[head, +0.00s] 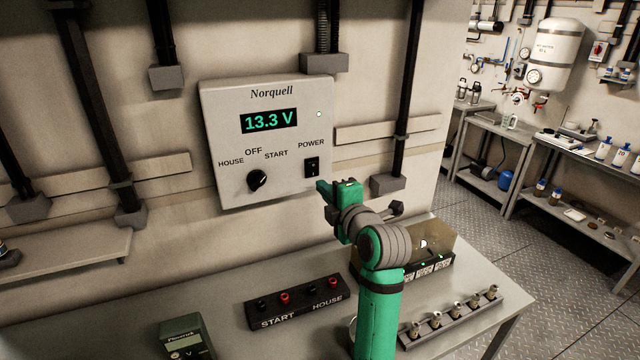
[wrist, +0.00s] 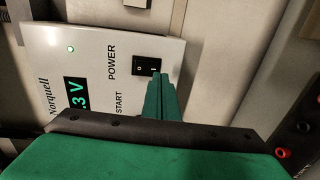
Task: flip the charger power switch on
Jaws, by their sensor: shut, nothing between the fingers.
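The charger is a pale wall box (head: 225,115) marked Norquell, with a lit display (head: 269,121) reading 13.3 V and a lit green lamp (head: 319,114). Its black power switch (head: 312,167) is a rocker under the word POWER. In the wrist view the switch (wrist: 147,67) shows O and I marks, with the fingertips at its I end. My green gripper (head: 322,187) is shut and empty, just below and right of the switch in the head view. The wrist view shows the shut fingertips (wrist: 160,76) close to the switch; I cannot tell whether they touch it.
A black knob (head: 257,180) sits on the charger, left of the switch. Below on the bench are a terminal block (head: 297,302) marked START and HOUSE, a green meter (head: 186,338) and a rack of metal fittings (head: 452,318). Dark conduits (head: 405,90) run down the wall.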

